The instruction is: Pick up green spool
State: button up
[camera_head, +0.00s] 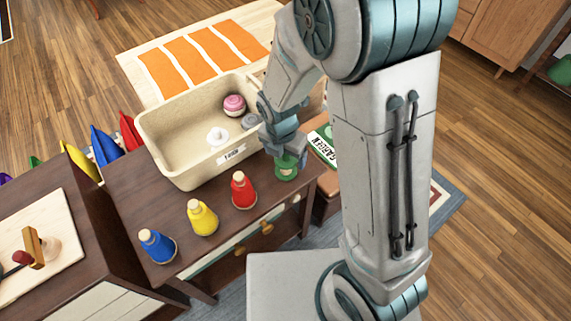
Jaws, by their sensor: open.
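The green spool (286,169) stands on the dark wooden table (132,207) near its right end, at the right of a row of spools. My gripper (287,152) is right above and around the top of the green spool, pointing down. It is open. The gripper hides the spool's upper part, and I cannot tell whether the fingers touch it.
Red (243,190), yellow (202,218) and blue (157,246) spools stand in a row to the left. A cream bin (172,172) behind holds a pink-and-white item (234,105) and a white item (217,137). A garden box (322,148) is right of the gripper.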

aim_at(286, 160)
jog(key=f, duration=0.3)
jog(key=shift+w+d+f+b, duration=0.2)
jog(key=shift+w+f+b, duration=0.1)
jog(key=shift+f, duration=0.1)
jog(key=c, duration=1.1)
jog(key=shift+r, duration=0.1)
